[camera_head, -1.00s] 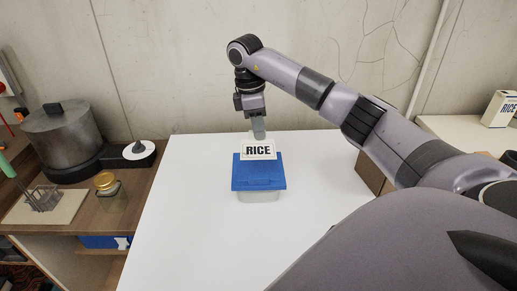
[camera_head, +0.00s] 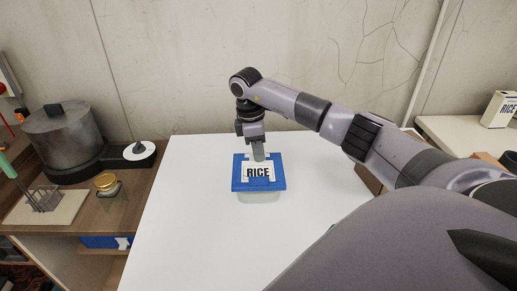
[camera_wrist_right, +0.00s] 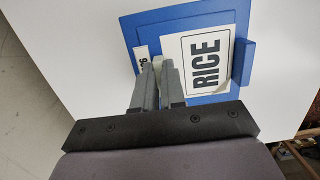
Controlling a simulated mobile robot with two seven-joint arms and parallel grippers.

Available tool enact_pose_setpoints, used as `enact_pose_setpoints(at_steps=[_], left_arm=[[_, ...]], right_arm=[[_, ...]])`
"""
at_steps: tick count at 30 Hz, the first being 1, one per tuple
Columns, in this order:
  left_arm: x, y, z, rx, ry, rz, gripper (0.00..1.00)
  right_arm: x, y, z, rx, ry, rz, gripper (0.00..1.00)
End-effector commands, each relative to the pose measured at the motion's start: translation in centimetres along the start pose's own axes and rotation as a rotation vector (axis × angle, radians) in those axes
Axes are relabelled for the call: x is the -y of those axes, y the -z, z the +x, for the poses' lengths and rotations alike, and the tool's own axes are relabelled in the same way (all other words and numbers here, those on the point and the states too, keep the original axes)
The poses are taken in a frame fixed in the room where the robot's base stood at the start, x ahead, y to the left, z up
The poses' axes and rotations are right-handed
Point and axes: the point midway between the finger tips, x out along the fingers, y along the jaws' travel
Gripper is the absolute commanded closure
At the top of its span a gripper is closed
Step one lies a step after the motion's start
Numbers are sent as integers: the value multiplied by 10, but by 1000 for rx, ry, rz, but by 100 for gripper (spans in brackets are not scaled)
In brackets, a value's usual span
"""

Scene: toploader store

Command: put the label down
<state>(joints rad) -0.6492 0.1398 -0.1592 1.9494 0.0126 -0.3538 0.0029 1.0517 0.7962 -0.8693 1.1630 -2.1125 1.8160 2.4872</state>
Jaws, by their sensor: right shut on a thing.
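The label is a white card with RICE in black letters (camera_head: 258,171). It also shows in the wrist view (camera_wrist_right: 207,62). My right gripper (camera_head: 259,157) is shut on the label's far edge, its fingers pointing down. The label is over the blue lid (camera_head: 238,184) of a clear box (camera_head: 259,197) on the white table. I cannot tell whether the label's whole face touches the lid. My left gripper is not in view.
The white table (camera_head: 190,220) is clear around the box. A wooden counter on the left holds a grey pot (camera_head: 64,140), a gold-lidded jar (camera_head: 107,185) and a small wire rack (camera_head: 44,197). A white rice box (camera_head: 499,110) stands far right. A small printed strip (camera_wrist_right: 142,58) lies beside the fingers.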

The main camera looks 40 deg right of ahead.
Motion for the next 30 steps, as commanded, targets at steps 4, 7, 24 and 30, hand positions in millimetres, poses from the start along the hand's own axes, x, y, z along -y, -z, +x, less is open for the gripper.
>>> enact_pose_setpoints(at_steps=[4,7,24,30], left_arm=[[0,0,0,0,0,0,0],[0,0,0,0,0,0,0],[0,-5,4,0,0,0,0],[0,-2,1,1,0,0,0]], right_arm=[[0,0,1,0,0,0,64],[0,0,1,0,0,0,64],[0,0,-68,-5,-4,0,64],[0,-1,-107,-1,-3,-1,64]])
